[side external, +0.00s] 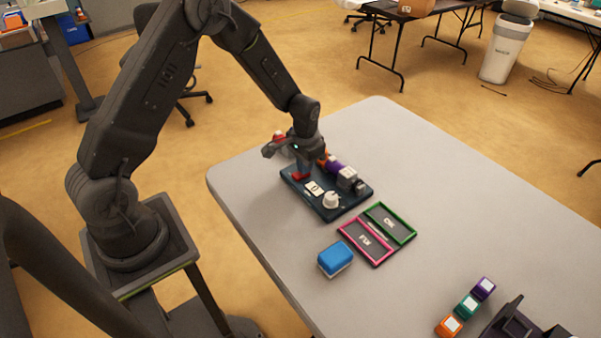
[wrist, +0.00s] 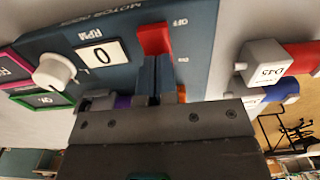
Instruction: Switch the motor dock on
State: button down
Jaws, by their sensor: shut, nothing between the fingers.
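The motor dock (side external: 347,206) is a dark blue board on the table, and its panel (wrist: 205,50) fills the upper wrist view. Its red switch (wrist: 153,38) sits towards the OFF label, with the ON label lower down. The switch also shows in the side view (side external: 301,176). The RPM display (wrist: 101,54) reads 0, and a white knob (wrist: 54,71) is beside it. My gripper (wrist: 156,62) is shut and empty, its fingertips right at the switch's ON-side edge. I cannot tell whether they touch. In the side view my gripper (side external: 303,170) is low over the dock.
An orange, purple and grey motor assembly (side external: 347,177) lies along the dock's far side. Pink (side external: 352,247) and green (side external: 404,222) framed trays and a blue block (side external: 335,257) are nearby. Several small cubes (side external: 468,307) stand at the lower right. The table's far right is clear.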

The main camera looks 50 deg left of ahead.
jog(key=shift+r, duration=3.45)
jog(key=shift+d+r, duration=0.1)
jog(key=shift+r, duration=0.25)
jog(key=s+d+r+t, duration=0.2)
jog(key=s+d+r, duration=0.1)
jog(key=s+r, duration=0.55)
jog(key=s+d+r+t, duration=0.2)
jog(key=s+d+r, duration=0.3)
jog(key=r, duration=0.6)
jog(key=s+r+t, duration=0.1)
jog(key=s, duration=0.8)
jog(key=shift+s+d+r+t, duration=0.2)
jog(key=shift+s+d+t, duration=0.05)
jog(key=shift+d+t, duration=0.05)
jog(key=shift+w, duration=0.1)
